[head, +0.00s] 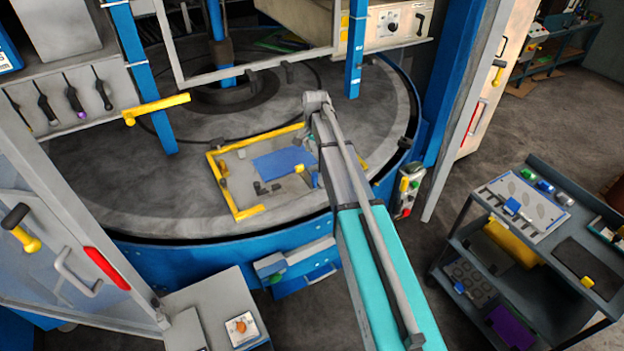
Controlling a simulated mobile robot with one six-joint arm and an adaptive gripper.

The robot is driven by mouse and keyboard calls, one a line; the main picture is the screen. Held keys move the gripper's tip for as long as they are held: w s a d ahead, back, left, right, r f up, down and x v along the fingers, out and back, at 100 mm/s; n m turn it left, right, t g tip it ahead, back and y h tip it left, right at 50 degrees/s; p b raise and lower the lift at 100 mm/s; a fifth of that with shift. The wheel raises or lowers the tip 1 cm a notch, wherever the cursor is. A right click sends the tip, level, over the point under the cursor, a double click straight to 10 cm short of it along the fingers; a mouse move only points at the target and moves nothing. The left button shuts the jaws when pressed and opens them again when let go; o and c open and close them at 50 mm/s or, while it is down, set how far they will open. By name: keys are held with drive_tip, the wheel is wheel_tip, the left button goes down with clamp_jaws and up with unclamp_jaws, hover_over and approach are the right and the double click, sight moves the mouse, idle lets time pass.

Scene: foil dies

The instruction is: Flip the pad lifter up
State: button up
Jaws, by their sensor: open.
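A flat blue plate (283,161) lies inside a yellow-edged frame (212,165) on the large round grey table. It may be the pad lifter or the pad, but I cannot tell which. A small yellow tab (300,169) sits by its right edge, and small dark parts (268,187) lie in front of it. The plate looks flat, not raised. My arm reaches up from the bottom and crosses the right side of the frame. My gripper cannot be made out; the arm links seem to hide it.
The round table (110,190) has a blue rim. Blue posts (140,75) and a yellow handle (157,108) stand above it. Open cabinet doors flank both sides. A dark cart (455,240) with tools stands at the right, and a grey cabinet (215,295) at the bottom left.

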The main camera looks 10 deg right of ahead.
sight(315, 174)
drive_tip(key=shift+f, duration=0.15)
wheel_tip(315, 174, down, 14)
drive_tip(key=b, duration=1.3)
drive_tip(key=shift+r+b, duration=0.25)
drive_tip(key=shift+b, duration=0.15)
drive_tip(key=shift+c, duration=0.2)
clamp_jaws()
